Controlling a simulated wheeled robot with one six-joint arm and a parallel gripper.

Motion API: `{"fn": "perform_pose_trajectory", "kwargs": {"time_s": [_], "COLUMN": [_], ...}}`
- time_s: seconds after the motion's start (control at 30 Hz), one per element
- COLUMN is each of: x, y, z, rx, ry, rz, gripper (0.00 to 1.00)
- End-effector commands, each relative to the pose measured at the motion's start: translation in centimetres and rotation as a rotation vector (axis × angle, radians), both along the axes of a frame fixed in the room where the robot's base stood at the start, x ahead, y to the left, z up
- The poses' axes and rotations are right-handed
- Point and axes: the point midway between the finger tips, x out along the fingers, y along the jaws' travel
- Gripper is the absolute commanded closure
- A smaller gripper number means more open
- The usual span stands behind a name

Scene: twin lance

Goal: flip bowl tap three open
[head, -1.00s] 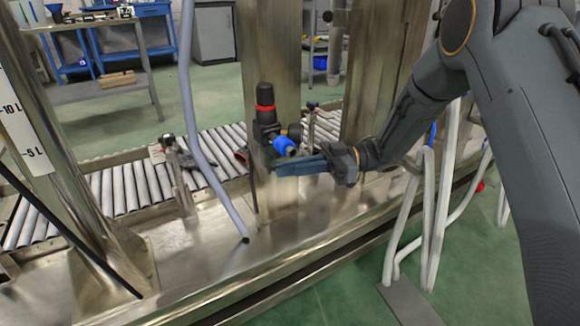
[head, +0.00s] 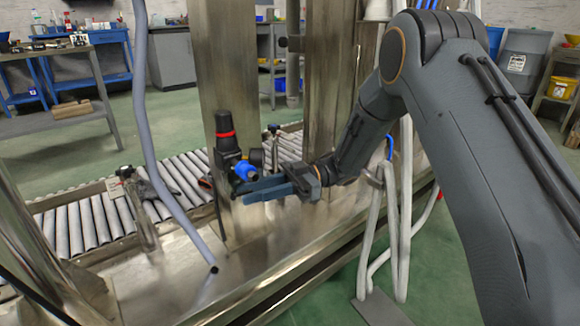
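A black fitting (head: 226,137) with a red ring is fixed on the steel post in the middle of the head view. A blue round part (head: 246,171) sticks out from its lower side. I cannot tell whether this is bowl tap three or which way any tap lever stands. My gripper (head: 240,190) points left, with its blue-grey fingers just below the blue part. They look very close to it, but contact is unclear. The gap between the fingers is too small in the picture to judge. No held object shows.
A roller conveyor (head: 100,215) runs behind the steel ledge (head: 290,245). A small clamp-like fitting (head: 140,210) stands on the ledge. A white bent-tube frame (head: 385,235) stands below my arm.

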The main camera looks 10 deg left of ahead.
Motion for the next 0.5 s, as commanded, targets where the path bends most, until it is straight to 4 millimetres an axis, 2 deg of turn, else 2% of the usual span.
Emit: {"fn": "perform_pose_trajectory", "kwargs": {"time_s": [0.27,0.5], "x": [-0.29,-1.00], "y": [-0.13,-0.46], "z": [0.06,-0.04], "rx": [0.001,0.001], "ry": [0.002,0.002], "rz": [-0.055,-0.218], "gripper": [0.74,0.74]}}
